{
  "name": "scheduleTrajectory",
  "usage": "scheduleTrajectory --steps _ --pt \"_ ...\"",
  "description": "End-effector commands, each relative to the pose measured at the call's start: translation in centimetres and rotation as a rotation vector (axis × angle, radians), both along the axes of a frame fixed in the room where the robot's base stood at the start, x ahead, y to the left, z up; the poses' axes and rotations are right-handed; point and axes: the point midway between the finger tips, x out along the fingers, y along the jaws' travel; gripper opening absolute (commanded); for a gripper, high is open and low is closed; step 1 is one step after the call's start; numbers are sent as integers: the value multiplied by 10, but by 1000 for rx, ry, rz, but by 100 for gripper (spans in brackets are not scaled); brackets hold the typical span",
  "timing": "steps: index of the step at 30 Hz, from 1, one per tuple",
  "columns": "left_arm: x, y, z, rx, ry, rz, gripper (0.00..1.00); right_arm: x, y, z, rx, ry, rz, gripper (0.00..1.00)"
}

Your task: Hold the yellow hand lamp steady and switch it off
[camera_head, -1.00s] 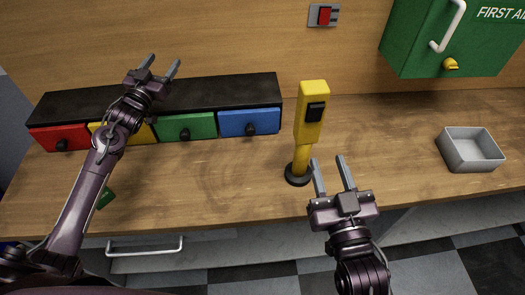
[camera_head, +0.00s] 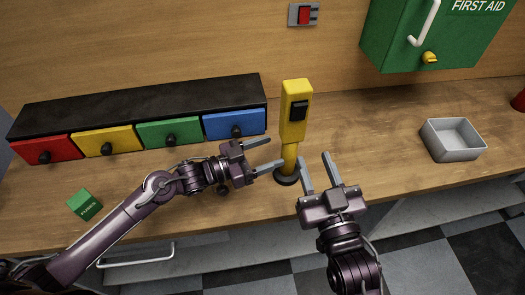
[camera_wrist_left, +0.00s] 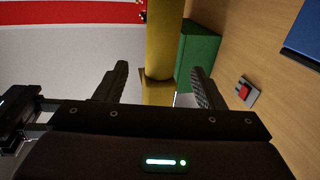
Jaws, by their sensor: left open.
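The yellow hand lamp (camera_head: 295,100) stands upright on the bench on a round dark base (camera_head: 287,177). Its black switch (camera_head: 299,110) faces forward on the upper body. My left gripper (camera_head: 275,152) is open, just left of the lamp's narrow stem, with its fingers pointing toward it. In the left wrist view the yellow stem (camera_wrist_left: 163,40) appears between the two spread fingers, seemingly just beyond their tips. I cannot tell whether they touch it. My right gripper (camera_head: 315,158) is open and empty, in front and to the right of the lamp's base.
A row of coloured drawers (camera_head: 170,133) under a black top stands behind left. A small green box (camera_head: 84,205) lies front left. A grey tray (camera_head: 452,140) sits at right. A green first aid cabinet (camera_head: 400,40) and red wall switch (camera_head: 304,15) are above.

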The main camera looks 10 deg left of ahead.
Motion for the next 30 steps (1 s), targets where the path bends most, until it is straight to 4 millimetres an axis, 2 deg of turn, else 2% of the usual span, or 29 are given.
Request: scheduleTrajectory --steps 9,13,25,30 --pt "26 -41 2 -2 -3 0 63 0 0 0 0 0 0 36" --pt "34 -53 1 -2 -2 1 63 0 0 0 0 0 0 36" --pt "38 -60 1 0 -2 2 63 0 0 0 0 0 0 36" --pt "38 -60 1 0 -2 2 42 0 0 0 0 0 0 36"
